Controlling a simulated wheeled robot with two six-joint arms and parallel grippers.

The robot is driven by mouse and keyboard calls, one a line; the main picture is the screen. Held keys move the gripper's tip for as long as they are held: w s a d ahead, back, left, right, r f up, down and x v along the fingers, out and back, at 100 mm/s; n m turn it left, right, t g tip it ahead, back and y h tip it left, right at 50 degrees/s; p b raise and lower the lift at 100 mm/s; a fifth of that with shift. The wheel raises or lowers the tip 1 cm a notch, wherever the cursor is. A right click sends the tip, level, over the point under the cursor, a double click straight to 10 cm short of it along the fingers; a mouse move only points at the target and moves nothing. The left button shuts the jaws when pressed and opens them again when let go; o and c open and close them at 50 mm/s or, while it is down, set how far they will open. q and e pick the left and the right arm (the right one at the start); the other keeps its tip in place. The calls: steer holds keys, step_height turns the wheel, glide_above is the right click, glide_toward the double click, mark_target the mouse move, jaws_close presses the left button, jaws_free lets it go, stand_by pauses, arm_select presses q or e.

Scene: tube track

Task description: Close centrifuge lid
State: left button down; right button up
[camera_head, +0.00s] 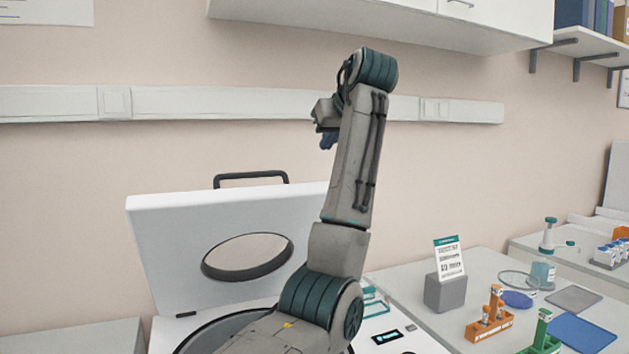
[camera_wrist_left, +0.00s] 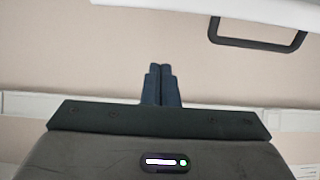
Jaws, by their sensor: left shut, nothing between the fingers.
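The white centrifuge lid (camera_head: 180,250) stands open, tilted up at the back of the centrifuge. It has a round window (camera_head: 246,257) and a dark handle (camera_head: 250,178) on its top edge. The centrifuge body (camera_head: 405,344) is at the bottom of the head view, its bowl partly hidden by my arm. My left gripper (camera_head: 327,138) is raised in front of the wall, above and right of the handle, touching nothing. In the left wrist view its fingers (camera_wrist_left: 161,84) are together and empty, and the handle (camera_wrist_left: 258,34) shows at upper right. My right gripper is out of view.
Right of the centrifuge, a bench (camera_head: 410,291) bears a grey block with a label card (camera_head: 446,292), an orange rack (camera_head: 489,325), a green rack (camera_head: 541,340) and a blue mat (camera_head: 582,333). A white wall cabinet (camera_head: 380,22) hangs above. The air around the gripper looks clear.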

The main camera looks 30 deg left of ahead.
arm_select(q)
steer(key=p, duration=0.3)
glide_above(322, 182)
steer(key=w+a, duration=0.2)
steer(key=a, duration=0.1)
steer(key=f, duration=0.4)
steer(key=shift+d+f, duration=0.25)
steer(key=shift+w+f, duration=0.2)
steer(key=shift+f, duration=0.3)
steer(key=shift+s+d+f+p, duration=0.3)
steer(key=shift+s+d, duration=0.25)
steer(key=shift+d, duration=0.05)
steer(key=shift+s+d+f+p, duration=0.25)
steer(key=shift+s+d+p, duration=0.05)
steer(key=shift+s+d, duration=0.25)
steer(key=shift+d+f, duration=0.15)
steer(key=shift+f, duration=0.2)
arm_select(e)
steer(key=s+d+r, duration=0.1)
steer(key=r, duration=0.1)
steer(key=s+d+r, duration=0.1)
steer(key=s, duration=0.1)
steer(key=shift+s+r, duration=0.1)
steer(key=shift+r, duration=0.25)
arm_select(q)
steer(key=shift+s, duration=0.1)
